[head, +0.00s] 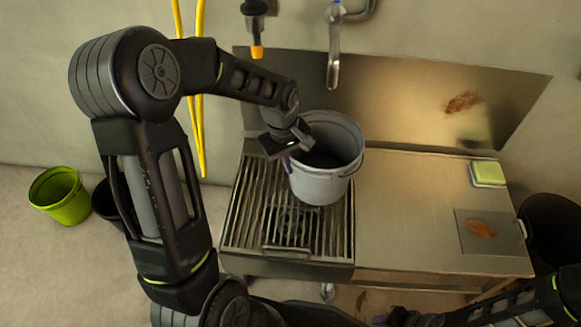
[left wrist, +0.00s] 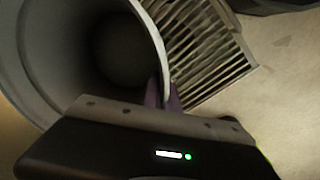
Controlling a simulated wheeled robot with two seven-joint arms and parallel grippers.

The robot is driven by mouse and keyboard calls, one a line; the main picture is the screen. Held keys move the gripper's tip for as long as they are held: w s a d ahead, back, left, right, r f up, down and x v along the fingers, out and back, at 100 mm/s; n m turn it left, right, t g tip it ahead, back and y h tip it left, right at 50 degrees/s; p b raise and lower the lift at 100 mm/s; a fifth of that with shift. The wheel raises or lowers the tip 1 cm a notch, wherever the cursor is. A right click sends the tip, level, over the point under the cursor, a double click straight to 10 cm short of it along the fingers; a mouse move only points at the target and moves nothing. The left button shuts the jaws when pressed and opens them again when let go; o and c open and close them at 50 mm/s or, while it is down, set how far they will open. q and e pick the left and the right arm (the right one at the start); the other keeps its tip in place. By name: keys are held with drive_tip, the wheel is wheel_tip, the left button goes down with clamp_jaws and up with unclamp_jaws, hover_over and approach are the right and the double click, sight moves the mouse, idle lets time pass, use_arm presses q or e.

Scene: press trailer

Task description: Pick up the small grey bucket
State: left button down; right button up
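The small grey bucket (head: 325,183) is upright at the right part of the slatted drain grate, its open mouth facing up. In the left wrist view its pale rim and dark inside (left wrist: 110,50) fill the upper left. My left gripper (head: 288,163) is at the bucket's left rim. In the left wrist view its purple fingers (left wrist: 164,94) are close together, one inside and one outside the wall, shut on the rim. Whether the base touches the grate is unclear. My right gripper (head: 415,319) is partly in view at the bottom edge, its fingers unclear.
The grate (head: 250,225) joins a steel counter (head: 405,205) holding a green-yellow sponge (head: 488,173). A tap (head: 333,65) hangs behind the bucket. A green bucket (head: 58,195) and a black one stand on the floor at left; a dark bin (head: 555,230) stands at right.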

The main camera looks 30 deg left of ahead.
use_arm(q)
drive_tip(key=shift+w+r+p, duration=0.15)
drive_tip(key=shift+r+p, duration=0.45)
drive_tip(key=shift+r, duration=1.8)
drive_tip(key=shift+d, duration=0.15)
